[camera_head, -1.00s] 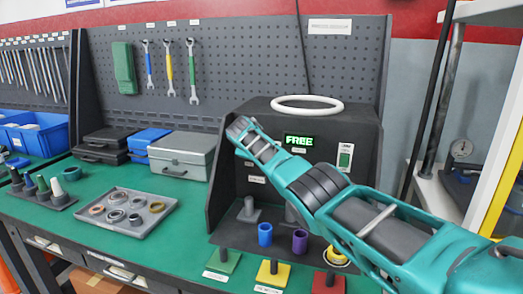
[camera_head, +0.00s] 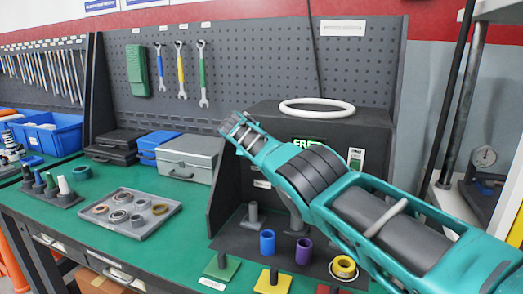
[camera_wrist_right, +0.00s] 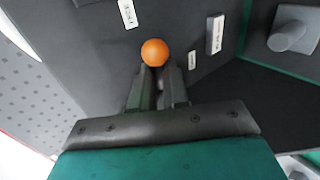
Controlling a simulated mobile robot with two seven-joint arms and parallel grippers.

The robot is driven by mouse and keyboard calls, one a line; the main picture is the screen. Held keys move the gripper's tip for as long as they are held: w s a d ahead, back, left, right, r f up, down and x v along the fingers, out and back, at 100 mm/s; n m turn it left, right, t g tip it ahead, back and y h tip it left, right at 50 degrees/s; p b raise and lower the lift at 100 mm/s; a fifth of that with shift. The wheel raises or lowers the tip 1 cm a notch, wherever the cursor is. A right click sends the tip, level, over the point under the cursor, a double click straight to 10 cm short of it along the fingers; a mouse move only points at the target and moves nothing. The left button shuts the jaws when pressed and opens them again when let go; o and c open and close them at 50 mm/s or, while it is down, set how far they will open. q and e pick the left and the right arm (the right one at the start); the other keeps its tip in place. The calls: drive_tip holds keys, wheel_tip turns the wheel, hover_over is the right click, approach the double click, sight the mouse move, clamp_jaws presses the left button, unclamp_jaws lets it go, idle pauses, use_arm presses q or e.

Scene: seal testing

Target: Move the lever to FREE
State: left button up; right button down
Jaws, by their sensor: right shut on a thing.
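The lever's orange ball knob (camera_wrist_right: 155,52) shows in the right wrist view, between the fingertips of my right gripper (camera_wrist_right: 157,70). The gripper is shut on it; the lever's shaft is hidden. In the head view, my right arm reaches in from the right across the front of the dark test machine (camera_head: 325,120), and its fingers and the knob are hidden there. A green lit display (camera_head: 306,140) on the machine reads "FRE", its end and lower part covered by my arm. My left gripper is not in view.
A white ring (camera_head: 317,107) lies on top of the machine. Blue (camera_head: 267,242) and purple (camera_head: 303,251) cylinders and a yellow ring (camera_head: 344,267) stand in front. A grey tray of rings (camera_head: 113,222) and a silver case (camera_head: 187,157) are to the left.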

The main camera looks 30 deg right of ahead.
idle(0.3)
drive_tip(key=c, duration=1.1)
unclamp_jaws()
drive_tip(key=shift+c, duration=0.2)
drive_tip(key=p+v, duration=0.6)
drive_tip(key=v, duration=0.7)
drive_tip(key=shift+f, duration=0.1)
